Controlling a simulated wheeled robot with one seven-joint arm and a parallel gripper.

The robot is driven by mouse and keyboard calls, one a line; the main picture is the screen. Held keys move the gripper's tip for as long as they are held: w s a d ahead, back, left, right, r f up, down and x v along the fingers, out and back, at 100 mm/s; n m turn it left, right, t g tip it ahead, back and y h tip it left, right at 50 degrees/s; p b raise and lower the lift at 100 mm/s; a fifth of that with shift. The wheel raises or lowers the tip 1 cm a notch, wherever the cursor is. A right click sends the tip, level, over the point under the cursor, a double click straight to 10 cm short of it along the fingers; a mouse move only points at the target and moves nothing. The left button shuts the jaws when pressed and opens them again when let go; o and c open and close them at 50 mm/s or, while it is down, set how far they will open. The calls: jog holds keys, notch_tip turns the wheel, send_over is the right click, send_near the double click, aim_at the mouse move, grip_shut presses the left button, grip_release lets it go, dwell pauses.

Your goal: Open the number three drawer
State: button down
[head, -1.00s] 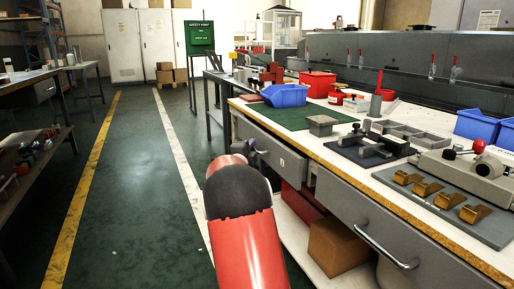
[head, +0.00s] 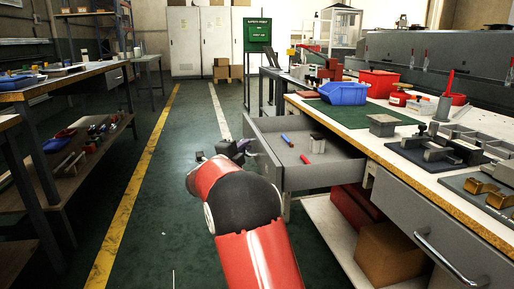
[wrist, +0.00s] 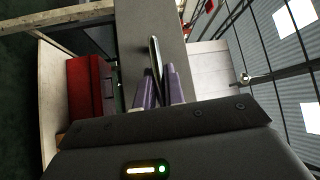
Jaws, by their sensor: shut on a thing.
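A grey drawer (head: 332,178) under the far part of the workbench stands pulled out to the left; no number can be read on it. Inside lie a blue cylinder (head: 287,140), a red cylinder (head: 305,159) and a grey block (head: 317,142). My gripper (head: 241,147) is at the drawer's front and is mostly hidden behind my red and black arm in the head view. In the wrist view, its purple fingers (wrist: 161,86) are shut on a metal bar handle (wrist: 155,58) in front of the grey drawer front (wrist: 131,45).
A second grey drawer (head: 400,215) with a bar handle (head: 448,262) is shut, nearer on the right. A cardboard box (head: 388,254) and a red box (head: 355,208) sit on the shelf below. The floor aisle (head: 165,190) at left is clear.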

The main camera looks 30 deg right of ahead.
jog(key=shift+w+a+f, duration=0.1)
jog(key=shift+a, duration=0.35)
jog(key=c, duration=1.5)
grip_release()
jog(key=v, duration=0.7)
jog(key=shift+s+a, duration=0.2)
jog(key=shift+a, duration=0.1)
